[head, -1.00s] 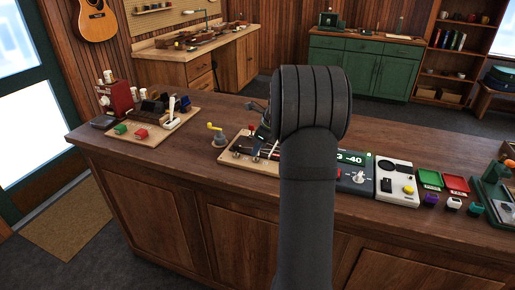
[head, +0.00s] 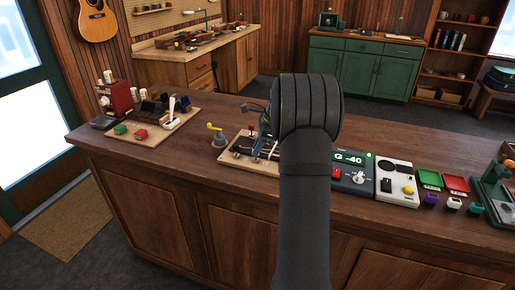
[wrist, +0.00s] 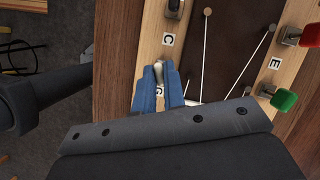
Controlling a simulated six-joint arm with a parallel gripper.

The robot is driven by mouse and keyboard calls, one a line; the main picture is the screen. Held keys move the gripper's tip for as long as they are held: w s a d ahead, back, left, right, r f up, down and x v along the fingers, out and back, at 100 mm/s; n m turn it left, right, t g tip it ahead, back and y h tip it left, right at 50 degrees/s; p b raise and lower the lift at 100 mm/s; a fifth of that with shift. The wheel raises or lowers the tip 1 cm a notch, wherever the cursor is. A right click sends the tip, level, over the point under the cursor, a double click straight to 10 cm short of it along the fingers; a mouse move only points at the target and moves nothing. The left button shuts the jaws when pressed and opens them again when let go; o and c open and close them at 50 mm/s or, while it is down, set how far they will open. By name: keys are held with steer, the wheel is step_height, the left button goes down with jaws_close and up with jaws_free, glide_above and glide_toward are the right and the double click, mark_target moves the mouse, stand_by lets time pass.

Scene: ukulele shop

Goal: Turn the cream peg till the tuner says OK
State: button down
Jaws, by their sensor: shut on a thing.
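The cream peg (wrist: 159,72) shows at the board's edge in the wrist view, between the labels C and G. My gripper (wrist: 160,76) has blue fingers, and they are closed on this peg from both sides. Most of the peg is hidden between the fingers. In the head view my arm covers much of the peg board (head: 232,158), and the peg cannot be made out. The tuner (head: 351,172) stands right of my arm and its display reads G -40, with a pale knob below.
On the board's other side are a red peg (wrist: 311,36) and a green peg (wrist: 285,100). A white box with a yellow button (head: 408,189) stands right of the tuner. Green and red trays and small coloured blocks lie farther right. A yellow-handled crank (head: 216,133) stands left.

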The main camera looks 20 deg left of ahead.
steer(key=shift+w+a+n+g+h, duration=0.1)
steer(key=shift+n+g+h, duration=0.25)
steer(key=shift+n, duration=0.75)
steer(key=shift+n+g+h, duration=0.25)
steer(key=shift+n+g, duration=0.1)
steer(key=shift+n, duration=0.75)
steer(key=c, duration=1.5)
jaws_free()
steer(key=v, duration=1.7)
steer(key=shift+w, duration=0.15)
steer(key=x, duration=1.7)
steer(key=shift+s, duration=0.2)
